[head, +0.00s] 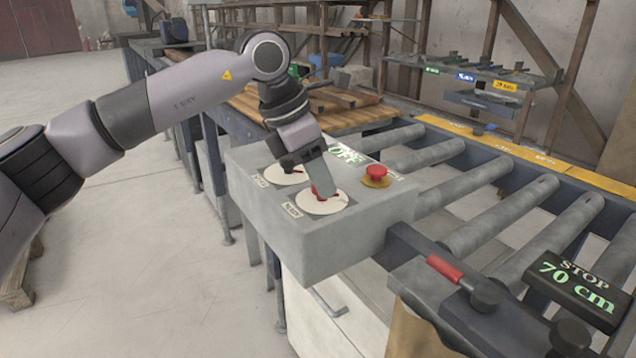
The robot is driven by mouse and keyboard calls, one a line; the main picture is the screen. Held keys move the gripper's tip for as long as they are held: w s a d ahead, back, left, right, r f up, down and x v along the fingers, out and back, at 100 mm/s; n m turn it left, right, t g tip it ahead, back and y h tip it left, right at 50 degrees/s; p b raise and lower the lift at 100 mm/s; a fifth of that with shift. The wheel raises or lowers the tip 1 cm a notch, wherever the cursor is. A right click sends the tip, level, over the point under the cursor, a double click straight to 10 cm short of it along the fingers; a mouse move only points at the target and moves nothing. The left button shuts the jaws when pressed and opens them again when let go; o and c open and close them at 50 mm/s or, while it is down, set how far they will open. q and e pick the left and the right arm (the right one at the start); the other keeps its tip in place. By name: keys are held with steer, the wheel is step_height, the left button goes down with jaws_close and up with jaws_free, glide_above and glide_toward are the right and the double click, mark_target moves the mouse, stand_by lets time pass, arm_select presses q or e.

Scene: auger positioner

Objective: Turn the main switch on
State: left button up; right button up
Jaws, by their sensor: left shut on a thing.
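The grey control box (335,240) stands at the near end of the roller conveyor. On its top, the main switch (325,200) is a red knob on a round white dial, with a small label at its left. My left gripper (319,184) reaches down from above and is shut on the red knob, hiding part of it. A green display (347,153) at the back of the box is partly hidden by the gripper and seems to read OFF. My right gripper is not in view.
A second white dial (284,174) sits close behind the gripper. A red mushroom button (376,173) on a yellow base is to its right. A red-handled stop (445,268) and a "STOP 70 cm" display (572,285) are at the lower right. Open floor lies left.

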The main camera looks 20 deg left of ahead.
arm_select(q)
steer(key=n+t+y+b, duration=0.1)
steer(key=n+b, duration=0.1)
steer(key=n, duration=0.1)
steer(key=shift+d+f+n, duration=0.1)
steer(key=shift+n, duration=0.3)
steer(key=n+y+b, duration=0.1)
steer(key=n, duration=0.1)
steer(key=n+b, duration=0.1)
steer(key=n, duration=0.1)
steer(key=shift+s+d+n+t+y+b, duration=0.1)
steer(key=shift+d+n+t+y+b, duration=0.05)
steer(key=shift+n+t+y+b, duration=0.2)
steer(key=shift+n+y+b, duration=0.6)
steer(key=shift+n+y, duration=0.15)
steer(key=shift+n, duration=1.1)
steer(key=o, duration=1)
steer(key=shift+r, duration=0.25)
